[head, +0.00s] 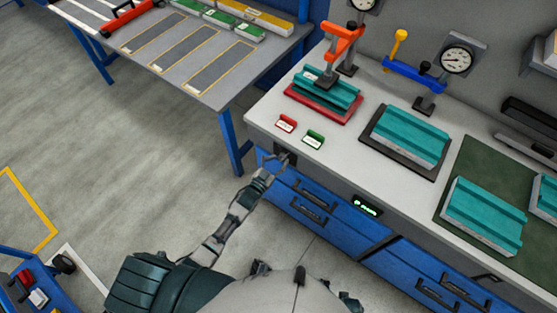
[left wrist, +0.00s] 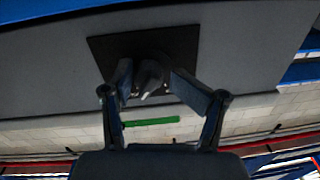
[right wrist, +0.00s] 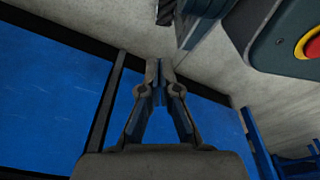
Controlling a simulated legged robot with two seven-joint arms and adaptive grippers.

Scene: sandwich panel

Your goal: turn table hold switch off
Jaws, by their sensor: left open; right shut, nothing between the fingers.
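The switch, a dark square plate (left wrist: 184,50) with a grey knob or lever (left wrist: 150,75), is on the bench's front face below the worktop. In the head view a small dark part of it (head: 290,157) shows beside my left gripper (head: 271,160). My left gripper's open fingers (left wrist: 150,82) stand on either side of the lever in the left wrist view; I cannot tell whether they touch it. My right gripper (right wrist: 162,68) is shut and empty, near blue panels and grey floor. The switch's marking is not readable.
On the worktop (head: 335,147) are a red button block (head: 286,123), a green one (head: 313,138), toggle clamps, dial gauges and teal panels (head: 408,135). A green-lit display (head: 366,207) is on the front. A red emergency button (right wrist: 312,45) is near my right wrist.

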